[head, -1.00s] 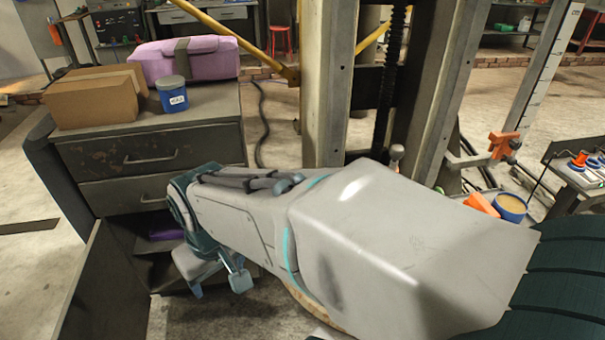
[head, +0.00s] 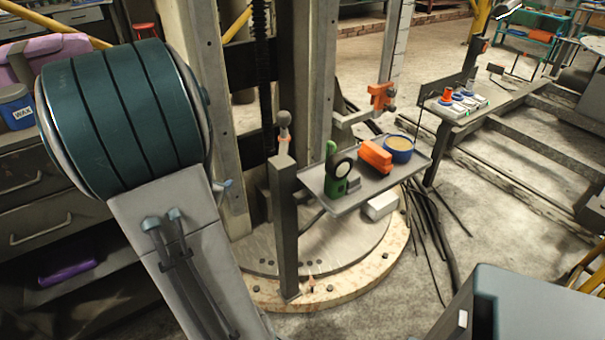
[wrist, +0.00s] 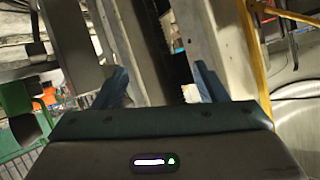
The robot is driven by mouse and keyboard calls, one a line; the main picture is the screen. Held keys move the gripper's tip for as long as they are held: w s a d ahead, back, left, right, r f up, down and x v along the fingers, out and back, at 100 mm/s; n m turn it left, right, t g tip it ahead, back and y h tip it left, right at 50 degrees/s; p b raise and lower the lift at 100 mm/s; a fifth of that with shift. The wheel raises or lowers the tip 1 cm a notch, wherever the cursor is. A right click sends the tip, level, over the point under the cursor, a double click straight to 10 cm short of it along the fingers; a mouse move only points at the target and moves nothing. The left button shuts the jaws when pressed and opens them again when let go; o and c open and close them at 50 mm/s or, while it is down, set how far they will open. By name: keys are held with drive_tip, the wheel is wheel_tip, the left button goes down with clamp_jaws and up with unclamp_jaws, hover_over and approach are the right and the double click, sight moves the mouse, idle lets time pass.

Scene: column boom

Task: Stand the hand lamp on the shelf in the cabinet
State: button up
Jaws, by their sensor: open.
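The hand lamp (head: 340,172), green with a round black-rimmed head, stands on a grey tray (head: 345,203) fixed beside the column in the head view. A green and black thing at the left edge of the wrist view (wrist: 18,108) looks like the same lamp. My gripper (wrist: 162,86) is open, with nothing between its fingers, and points toward the column posts; the lamp is off to its left. In the head view my arm hides most of it. The cabinet (head: 30,185) is at the left, its lower compartment open, with the shelf partly hidden by my arm.
An orange box (head: 375,156) and a blue tub (head: 399,150) share the tray with the lamp. A grey post with a knob (head: 285,215) stands just left of the tray. A purple thing (head: 67,273) lies inside the cabinet. Cables hang right of the round base.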

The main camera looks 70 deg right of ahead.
drive_tip(key=s+d+f+m+g+h, duration=0.25)
drive_tip(key=s+d+g, duration=0.3)
drive_tip(key=s, duration=0.35)
drive_tip(key=m+g+b, duration=0.2)
drive_tip(key=m+g, duration=0.3)
drive_tip(key=g, duration=0.4)
approach(342, 166)
wheel_tip(342, 166, down, 3)
drive_tip(key=w, duration=0.2)
drive_tip(key=shift+n+t+h, duration=0.25)
drive_tip(key=shift+t+h, duration=0.2)
drive_tip(key=shift+h, duration=0.1)
drive_tip(key=b+x, duration=0.1)
drive_tip(key=x, duration=1.2)
drive_tip(key=shift+s, duration=0.2)
drive_tip(key=c, duration=1.3)
drive_tip(key=shift+r, duration=0.1)
